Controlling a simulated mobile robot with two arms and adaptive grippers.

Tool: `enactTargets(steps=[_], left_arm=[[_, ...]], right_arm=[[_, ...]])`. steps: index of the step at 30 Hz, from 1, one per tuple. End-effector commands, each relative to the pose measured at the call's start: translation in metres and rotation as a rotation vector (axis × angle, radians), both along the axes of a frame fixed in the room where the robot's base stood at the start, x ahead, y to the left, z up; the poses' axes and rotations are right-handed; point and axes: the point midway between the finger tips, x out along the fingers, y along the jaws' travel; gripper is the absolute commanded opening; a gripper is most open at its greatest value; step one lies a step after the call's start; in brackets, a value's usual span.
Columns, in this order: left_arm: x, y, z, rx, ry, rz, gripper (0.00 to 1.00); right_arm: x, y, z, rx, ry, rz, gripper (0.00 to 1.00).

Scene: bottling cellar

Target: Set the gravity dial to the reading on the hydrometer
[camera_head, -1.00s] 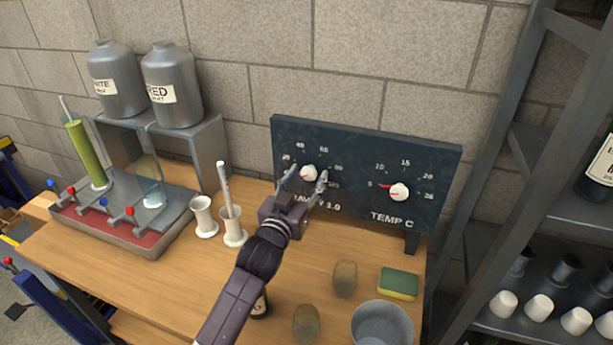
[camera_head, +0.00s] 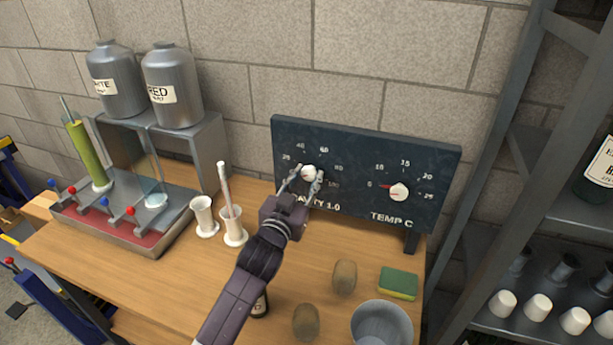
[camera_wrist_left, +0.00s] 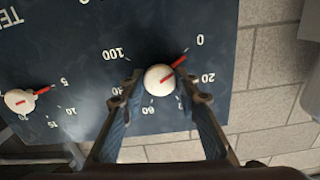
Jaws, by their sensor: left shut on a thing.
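The gravity dial (camera_head: 309,172) is a white knob with a red pointer on the left of the dark panel (camera_head: 365,145). My left gripper (camera_head: 304,180) is shut on this knob, one finger on each side. In the left wrist view the knob (camera_wrist_left: 159,80) sits between the fingertips, and its pointer (camera_wrist_left: 174,67) points at the 0 mark. A green tube (camera_head: 86,155) with a thin glass stem (camera_head: 65,108) rising from it, apparently the hydrometer, leans at the far left; its reading is too small to make out. My right gripper is out of view.
The temperature dial (camera_head: 398,192) is right of the gravity dial, pointing near 5. White cups (camera_head: 203,217), corks (camera_head: 343,278), a sponge (camera_head: 398,283) and a grey bucket (camera_head: 381,325) stand on the wooden table. A metal shelf rack (camera_head: 490,200) bounds the right.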

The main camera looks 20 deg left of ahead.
Motion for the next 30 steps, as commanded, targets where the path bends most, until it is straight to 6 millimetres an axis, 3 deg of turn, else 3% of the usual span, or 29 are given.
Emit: enactTargets(steps=[18, 30], left_arm=[[0.000, 0.000, 0.002, 0.517, -0.019, 0.000, 0.05], [0.000, 0.000, 0.001, 0.726, -0.027, 0.000, 0.05]], right_arm=[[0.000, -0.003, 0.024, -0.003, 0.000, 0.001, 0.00], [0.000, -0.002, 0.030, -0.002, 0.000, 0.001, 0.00]])
